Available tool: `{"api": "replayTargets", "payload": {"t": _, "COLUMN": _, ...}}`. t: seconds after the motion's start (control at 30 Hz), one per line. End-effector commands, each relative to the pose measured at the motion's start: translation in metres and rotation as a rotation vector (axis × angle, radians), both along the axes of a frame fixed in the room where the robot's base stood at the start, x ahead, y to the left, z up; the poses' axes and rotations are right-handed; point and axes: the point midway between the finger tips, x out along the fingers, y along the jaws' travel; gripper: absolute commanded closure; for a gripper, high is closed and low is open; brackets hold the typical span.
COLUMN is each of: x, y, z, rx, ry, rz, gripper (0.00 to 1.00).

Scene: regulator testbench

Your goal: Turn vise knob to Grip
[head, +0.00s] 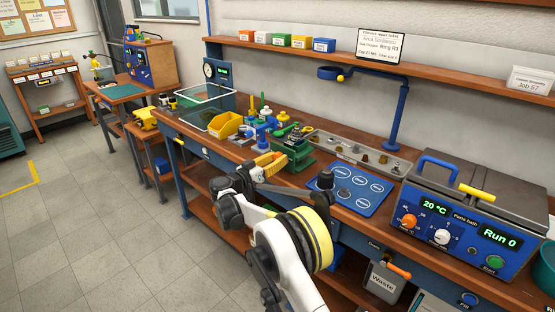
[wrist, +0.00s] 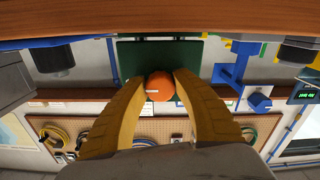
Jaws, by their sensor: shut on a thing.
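The green vise (head: 297,156) stands on the workbench near its front edge, and its green body (wrist: 192,58) fills the upper middle of the wrist view. An orange round knob (wrist: 159,87) shows in front of it. My gripper (head: 275,162) is at the vise's front side, with its yellow fingers on either side of the knob and shut on it. In the head view the knob is hidden by my gripper. Any Grip marking or pointer is too small or hidden to read.
Blue and green fixtures with yellow parts (head: 262,124) stand close left of the vise. A yellow bin (head: 225,125) is farther left. A blue mat with labelled circles (head: 352,190) and a black knob-like piece (head: 326,179) lie to the right. A blue testbench box (head: 465,222) stands farther right.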

Motion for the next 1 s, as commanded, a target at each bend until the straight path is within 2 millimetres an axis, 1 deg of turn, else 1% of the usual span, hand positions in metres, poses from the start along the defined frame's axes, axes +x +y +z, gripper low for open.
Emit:
{"api": "replayTargets", "payload": {"t": 0.3, "x": 0.0, "y": 0.0, "z": 0.0, "rx": 0.0, "ry": 0.0, "rz": 0.0, "gripper": 0.97}}
{"api": "replayTargets", "payload": {"t": 0.33, "x": 0.0, "y": 0.0, "z": 0.0, "rx": 0.0, "ry": 0.0, "rz": 0.0, "gripper": 0.61}}
{"api": "replayTargets", "payload": {"t": 0.4, "x": 0.0, "y": 0.0, "z": 0.0, "rx": 0.0, "ry": 0.0, "rz": 0.0, "gripper": 0.43}}
{"api": "replayTargets", "payload": {"t": 0.67, "x": 0.0, "y": 0.0, "z": 0.0, "rx": 0.0, "ry": 0.0, "rz": 0.0, "gripper": 0.43}}
{"api": "replayTargets", "payload": {"t": 0.77, "x": -0.003, "y": 0.003, "z": 0.0, "rx": 0.0, "ry": 0.0, "rz": 0.001, "gripper": 0.43}}
{"api": "replayTargets", "payload": {"t": 0.87, "x": -0.013, "y": 0.012, "z": 0.0, "rx": 0.0, "ry": 0.0, "rz": 0.002, "gripper": 0.43}}
{"api": "replayTargets", "payload": {"t": 1.0, "x": -0.037, "y": 0.03, "z": 0.0, "rx": 0.0, "ry": 0.0, "rz": 0.003, "gripper": 0.43}}
